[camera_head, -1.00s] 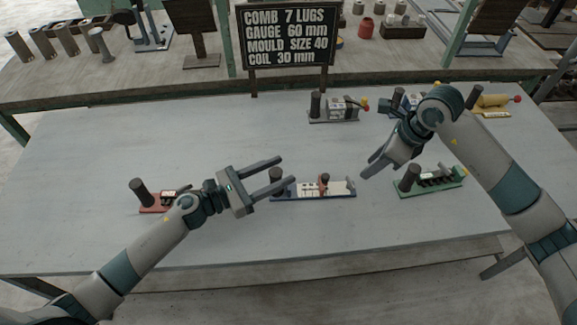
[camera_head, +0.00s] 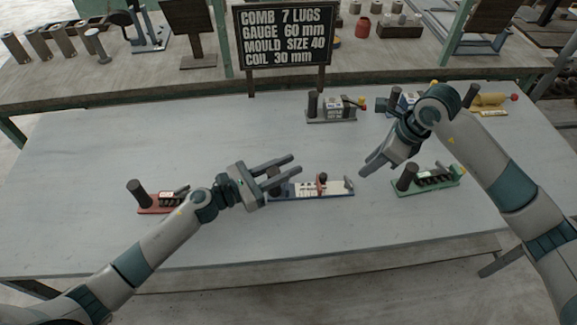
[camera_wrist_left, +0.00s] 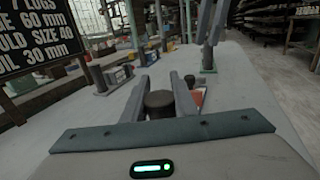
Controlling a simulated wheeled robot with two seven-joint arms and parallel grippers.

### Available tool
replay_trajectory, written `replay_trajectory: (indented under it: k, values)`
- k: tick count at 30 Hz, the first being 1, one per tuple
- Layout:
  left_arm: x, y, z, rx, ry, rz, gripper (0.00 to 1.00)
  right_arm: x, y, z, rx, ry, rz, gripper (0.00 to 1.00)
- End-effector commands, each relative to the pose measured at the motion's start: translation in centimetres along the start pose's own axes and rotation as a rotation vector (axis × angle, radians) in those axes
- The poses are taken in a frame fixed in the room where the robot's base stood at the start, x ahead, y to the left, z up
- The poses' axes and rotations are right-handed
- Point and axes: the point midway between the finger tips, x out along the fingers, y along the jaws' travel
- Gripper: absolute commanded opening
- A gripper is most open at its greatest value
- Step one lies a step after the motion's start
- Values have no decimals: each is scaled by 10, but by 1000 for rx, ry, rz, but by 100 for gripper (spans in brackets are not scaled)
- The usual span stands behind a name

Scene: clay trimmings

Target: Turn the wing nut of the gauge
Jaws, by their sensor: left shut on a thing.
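The gauge (camera_head: 336,188) lies near the middle of the bench, with a blue-edged base, a pale scale and a red slider (camera_head: 319,186). A small dark knob (camera_head: 322,177) shows by the slider; I cannot make out wings on it. A dark upright post (camera_head: 273,181) stands at the gauge's left end. My left gripper (camera_head: 292,164) is shut on this dark post, which shows between the fingers in the left wrist view (camera_wrist_left: 160,104). My right gripper (camera_head: 373,163) hangs right of the gauge, apart from it; its finger gap is unclear.
A red-based fixture (camera_head: 160,201) stands left and a green-based one (camera_head: 427,181) right. A grey fixture (camera_head: 333,108), a blue one (camera_head: 407,102) and a yellow one (camera_head: 490,102) stand behind. A sign (camera_head: 284,36) rises at the back. The bench's left middle is clear.

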Motion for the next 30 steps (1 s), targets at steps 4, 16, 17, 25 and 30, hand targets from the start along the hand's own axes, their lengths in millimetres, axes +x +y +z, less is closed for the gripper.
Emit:
replay_trajectory:
  k: [4, 16, 17, 25, 30]
  values:
    - [0, 0, 0, 0, 0, 0, 0, 0, 0, 0, 1, 0, 0, 26]
    - [0, 0, 0, 0, 1, 0, 0, 1, 4, 20, 151, 69, 18, 26]
    - [0, 0, 0, 0, 1, 0, 0, 0, 5, 23, 176, 80, 19, 26]
    - [0, 0, 0, 0, 1, 1, 0, -4, 6, 42, 441, 219, -21, 26]
    - [0, 0, 0, 0, 1, 1, 0, -10, 3, 48, 590, 291, -75, 26]
